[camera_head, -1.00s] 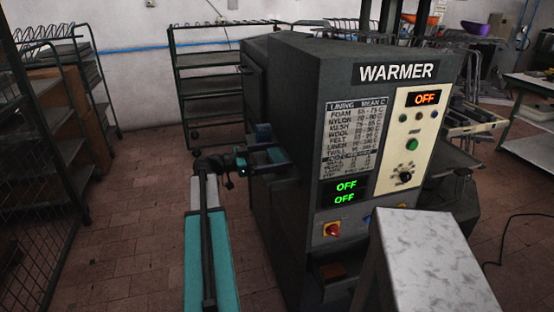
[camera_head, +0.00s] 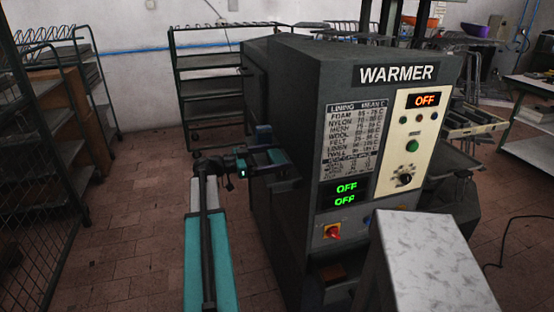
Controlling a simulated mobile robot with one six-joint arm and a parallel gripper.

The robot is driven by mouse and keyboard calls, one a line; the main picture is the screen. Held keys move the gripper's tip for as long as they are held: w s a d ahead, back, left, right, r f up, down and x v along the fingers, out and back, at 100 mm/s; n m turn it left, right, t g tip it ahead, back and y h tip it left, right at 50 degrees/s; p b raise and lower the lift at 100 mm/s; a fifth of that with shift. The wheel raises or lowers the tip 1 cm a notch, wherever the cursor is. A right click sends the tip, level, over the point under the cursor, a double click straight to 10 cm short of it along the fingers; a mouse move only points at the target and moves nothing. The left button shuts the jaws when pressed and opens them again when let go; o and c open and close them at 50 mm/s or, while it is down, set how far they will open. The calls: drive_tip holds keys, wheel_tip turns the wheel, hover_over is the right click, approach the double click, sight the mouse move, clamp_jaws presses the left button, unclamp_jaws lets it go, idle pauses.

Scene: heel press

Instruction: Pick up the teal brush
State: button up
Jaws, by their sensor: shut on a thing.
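My arm reaches forward at lower centre-left, and my gripper (camera_head: 270,158) is small and dark at its far end, beside the left side of the warmer. It is shut on a teal piece, which I take to be the teal brush (camera_head: 264,134). Only a small teal block shows there, upright against the dark cabinet. Its bristles and full outline cannot be made out. The gripper's fingers are hard to separate from the dark warmer behind them.
The dark warmer (camera_head: 300,100) stands close to the right of my gripper, its displays reading OFF. A pale speckled surface (camera_head: 430,260) is at lower right. Wheeled racks (camera_head: 210,80) stand behind and at left. The tiled floor (camera_head: 130,210) left of my arm is clear.

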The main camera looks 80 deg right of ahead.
sight(277, 156)
drive_tip(key=shift+r, duration=0.15)
drive_tip(key=shift+r+b, duration=0.65)
drive_tip(key=shift+r, duration=0.8)
drive_tip(key=s+a+r+b, duration=0.1)
drive_tip(key=a+b, duration=0.5)
drive_tip(key=a, duration=1)
drive_tip(key=shift+s+r, duration=0.3)
drive_tip(key=shift+s, duration=0.2)
drive_tip(key=shift+w, duration=0.15)
